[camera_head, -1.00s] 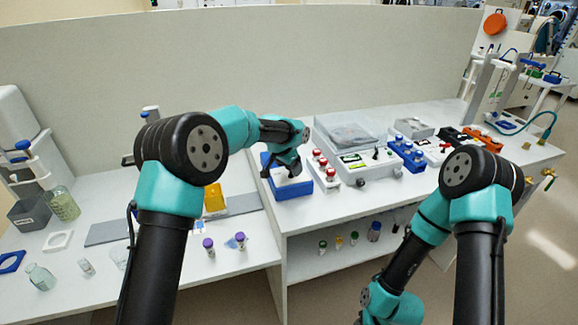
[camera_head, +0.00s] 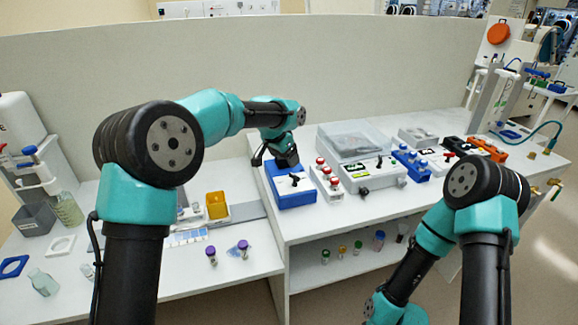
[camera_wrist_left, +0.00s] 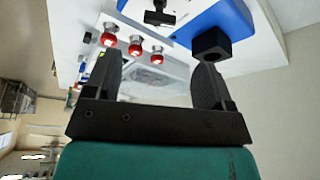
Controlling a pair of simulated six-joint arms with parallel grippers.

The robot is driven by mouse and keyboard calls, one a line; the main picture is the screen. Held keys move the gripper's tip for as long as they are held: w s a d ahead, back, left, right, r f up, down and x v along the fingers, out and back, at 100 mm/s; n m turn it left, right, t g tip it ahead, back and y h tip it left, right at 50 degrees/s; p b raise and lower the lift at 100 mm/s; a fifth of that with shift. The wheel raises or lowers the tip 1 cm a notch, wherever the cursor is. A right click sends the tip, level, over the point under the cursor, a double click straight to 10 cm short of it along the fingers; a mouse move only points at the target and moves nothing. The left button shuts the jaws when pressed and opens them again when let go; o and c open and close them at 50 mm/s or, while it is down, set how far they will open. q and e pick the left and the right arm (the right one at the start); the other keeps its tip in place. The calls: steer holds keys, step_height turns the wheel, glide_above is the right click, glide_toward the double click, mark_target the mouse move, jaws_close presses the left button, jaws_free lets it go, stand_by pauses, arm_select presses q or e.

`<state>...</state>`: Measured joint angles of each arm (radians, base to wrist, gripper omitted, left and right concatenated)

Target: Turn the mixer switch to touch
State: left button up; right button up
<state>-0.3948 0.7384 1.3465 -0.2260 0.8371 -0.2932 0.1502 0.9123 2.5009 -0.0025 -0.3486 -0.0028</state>
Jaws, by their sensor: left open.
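The mixer is a blue box (camera_head: 296,200) with a white top panel, on the raised bench in the head view. Its small black switch (camera_head: 295,179) stands on that panel; I cannot read its labels or setting. In the left wrist view the blue body (camera_wrist_left: 222,14) and the black switch (camera_wrist_left: 158,16) are at the top, with a black square cup (camera_wrist_left: 212,44) beyond the right finger. My left gripper (camera_head: 286,157) is above the back of the mixer, pointing down. In the left wrist view its fingers (camera_wrist_left: 156,62) are apart with nothing held between them. My right gripper is out of view.
A grey device with a clear lid (camera_head: 352,140) and a blue block (camera_head: 411,163) stand further right. A yellow bin (camera_head: 217,205) is on the lower bench.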

arm_select(q)
steer(key=v, duration=0.7)
steer(key=shift+r, duration=0.25)
steer(key=shift+s+a, duration=0.1)
